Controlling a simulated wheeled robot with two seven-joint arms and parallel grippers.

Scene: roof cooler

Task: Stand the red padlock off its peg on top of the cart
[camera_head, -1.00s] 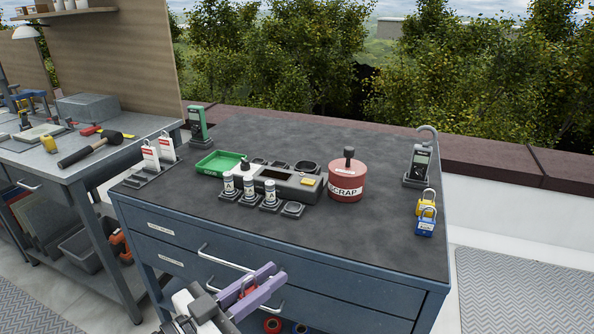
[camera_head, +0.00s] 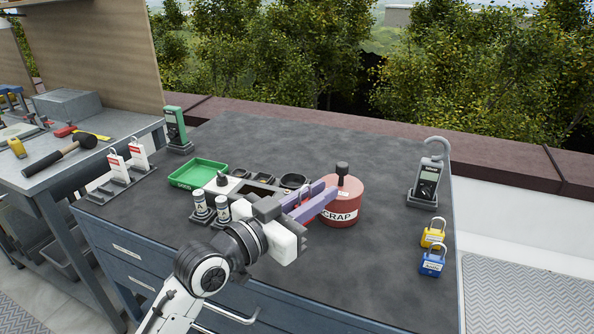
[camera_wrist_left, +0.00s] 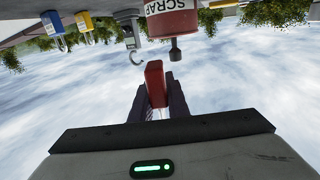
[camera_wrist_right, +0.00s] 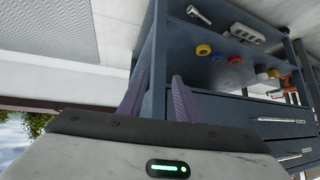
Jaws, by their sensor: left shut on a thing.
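The red padlock (camera_wrist_left: 155,84) is between the fingers of my left gripper (camera_wrist_left: 157,100), which is shut on it. In the head view my left gripper (camera_head: 318,200) is above the cart top (camera_head: 365,265), in front of the red SCRAP can; the padlock is mostly hidden there by the purple fingers. The left wrist view is upside down and shows the padlock against the sky. My right gripper (camera_wrist_right: 158,100) is open and empty, beside the cart's side and lower shelf in the right wrist view. It does not show in the head view.
The red SCRAP can (camera_head: 341,204) is close to the left gripper. A green tray (camera_head: 199,173) is at left. The front-right top is clear.

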